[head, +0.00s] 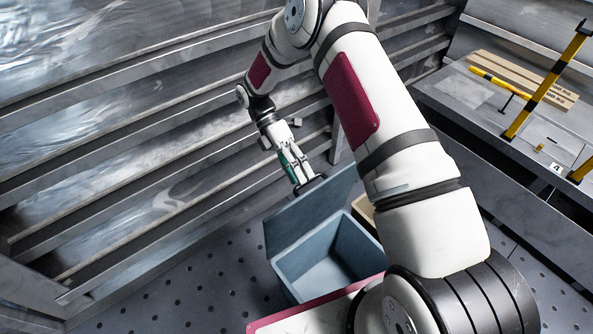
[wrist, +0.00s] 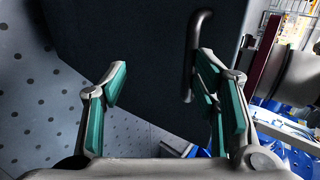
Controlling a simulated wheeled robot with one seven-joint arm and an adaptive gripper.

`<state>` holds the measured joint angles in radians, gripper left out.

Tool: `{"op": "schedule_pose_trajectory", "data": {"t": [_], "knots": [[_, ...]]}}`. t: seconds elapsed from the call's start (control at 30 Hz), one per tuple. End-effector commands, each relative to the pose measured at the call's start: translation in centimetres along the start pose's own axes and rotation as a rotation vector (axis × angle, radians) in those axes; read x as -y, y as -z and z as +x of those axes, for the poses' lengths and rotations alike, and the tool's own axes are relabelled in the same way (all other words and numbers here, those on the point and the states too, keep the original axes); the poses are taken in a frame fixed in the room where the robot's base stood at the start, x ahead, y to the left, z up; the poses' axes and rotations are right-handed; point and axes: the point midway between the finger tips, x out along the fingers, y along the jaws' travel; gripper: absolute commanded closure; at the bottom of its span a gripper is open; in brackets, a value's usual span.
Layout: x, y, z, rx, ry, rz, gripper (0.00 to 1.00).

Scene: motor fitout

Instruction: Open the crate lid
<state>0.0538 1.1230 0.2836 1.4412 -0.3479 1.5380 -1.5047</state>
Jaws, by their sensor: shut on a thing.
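The blue-grey crate (head: 300,287) stands on the perforated floor, and its inside shows empty. Its lid (head: 295,223) stands raised and tilted up at the crate's far left side. My gripper (head: 303,183) is at the lid's upper edge, by a dark handle (head: 312,184). In the wrist view the lid's dark face (wrist: 130,40) fills the middle, and the curved metal handle (wrist: 196,50) lies against the right finger of my gripper (wrist: 160,85). The gripper is shut on the handle, though the finger pads show apart; the exact contact is partly hidden.
A slatted metal wall (head: 150,130) runs close behind the gripper. A workbench (head: 480,110) with wooden planks (head: 525,78) and a yellow-black frame (head: 545,82) stands at right. A tan box (head: 363,211) sits beside the crate. Floor (head: 190,300) left of the crate is clear.

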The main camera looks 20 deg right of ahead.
Motion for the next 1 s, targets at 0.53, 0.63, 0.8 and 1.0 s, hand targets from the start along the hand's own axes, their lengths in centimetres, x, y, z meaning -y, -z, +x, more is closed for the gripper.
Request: {"op": "schedule_pose_trajectory", "data": {"t": [0.53, 0.63, 0.8, 1.0], "knots": [[-0.3, -0.2, -2.8, 0.001, -0.011, 0.003, 0.70], [-0.2, -0.1, -4.5, 0.001, -0.008, 0.003, 0.70], [-0.1, 0.0, -6.7, 0.001, -0.006, 0.002, 0.70], [0.1, 0.0, -7.5, 0.000, -0.002, 0.000, 0.70]]}}
